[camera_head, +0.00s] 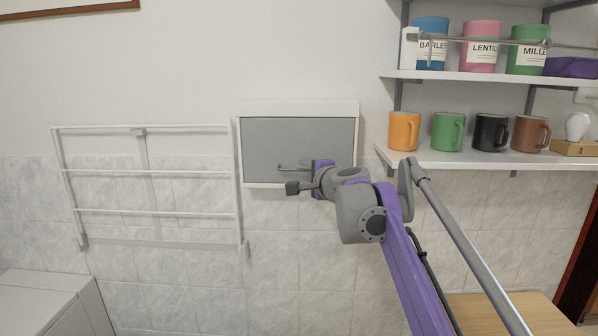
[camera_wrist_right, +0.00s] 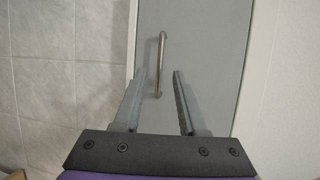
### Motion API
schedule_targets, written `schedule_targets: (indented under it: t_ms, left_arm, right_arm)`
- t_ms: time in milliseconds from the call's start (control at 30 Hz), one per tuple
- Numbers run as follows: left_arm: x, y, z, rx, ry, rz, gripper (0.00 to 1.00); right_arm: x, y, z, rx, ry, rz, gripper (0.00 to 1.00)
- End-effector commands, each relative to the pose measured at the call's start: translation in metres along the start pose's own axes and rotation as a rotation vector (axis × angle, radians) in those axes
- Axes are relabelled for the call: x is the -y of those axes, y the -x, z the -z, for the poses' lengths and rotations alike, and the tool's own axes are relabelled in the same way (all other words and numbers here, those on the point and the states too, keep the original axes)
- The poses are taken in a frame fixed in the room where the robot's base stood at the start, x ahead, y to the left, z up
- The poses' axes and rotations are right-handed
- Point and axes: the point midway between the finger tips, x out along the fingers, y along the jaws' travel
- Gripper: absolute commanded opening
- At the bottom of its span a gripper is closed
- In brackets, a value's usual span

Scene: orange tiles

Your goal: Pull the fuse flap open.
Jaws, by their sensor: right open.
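The fuse flap (camera_head: 270,135) is a flat grey panel in a white frame on the tiled wall, and it looks shut. In the right wrist view the flap (camera_wrist_right: 205,45) fills much of the picture. Its slim metal bar handle (camera_wrist_right: 161,50) stands upright there. My right gripper (camera_head: 298,178) is in front of the flap's lower part and hides some of it. In the wrist view its two fingers (camera_wrist_right: 158,88) are apart, with the handle's lower end showing between them. I see no contact with the handle. My left gripper is not in view.
A white wall rack (camera_head: 150,171) hangs left of the flap. To the right, a lower shelf (camera_head: 430,160) holds several mugs, and an upper shelf (camera_head: 440,76) holds canisters. A wooden surface (camera_head: 510,312) is at bottom right, a white unit (camera_head: 40,315) at bottom left.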

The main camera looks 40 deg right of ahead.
Motion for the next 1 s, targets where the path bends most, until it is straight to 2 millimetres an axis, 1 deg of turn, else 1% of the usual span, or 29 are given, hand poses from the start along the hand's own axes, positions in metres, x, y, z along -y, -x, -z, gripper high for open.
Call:
schedule_targets:
  t_ms: [33,100,233,367,600,633,833,867,1000]
  left_arm:
    - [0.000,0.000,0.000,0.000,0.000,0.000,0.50]
    - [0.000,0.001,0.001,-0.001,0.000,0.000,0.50]
    - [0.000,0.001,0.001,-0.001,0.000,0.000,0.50]
    - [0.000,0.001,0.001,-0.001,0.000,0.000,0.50]
    - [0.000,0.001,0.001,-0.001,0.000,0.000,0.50]
    - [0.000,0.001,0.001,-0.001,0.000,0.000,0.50]
    - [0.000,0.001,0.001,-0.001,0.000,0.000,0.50]
    - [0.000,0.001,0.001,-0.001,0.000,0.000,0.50]
    - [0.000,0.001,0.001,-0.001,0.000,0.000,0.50]
  right_arm:
    - [0.000,-0.010,0.000,0.001,0.000,0.000,0.41]
    - [0.000,-0.020,-0.001,0.002,0.000,0.000,0.41]
    - [0.000,-0.034,-0.001,0.002,0.000,0.000,0.41]
    - [-0.001,-0.040,0.000,0.001,0.001,0.000,0.41]
    - [-0.001,-0.040,0.000,0.001,0.001,0.000,0.41]
    - [-0.001,-0.040,0.000,0.001,0.001,0.000,0.39]
    - [-0.001,-0.040,-0.001,0.001,0.001,0.000,0.03]
    - [-0.001,-0.040,-0.001,0.001,0.001,0.000,0.00]
    - [-0.001,-0.040,-0.001,0.001,0.001,0.000,0.00]
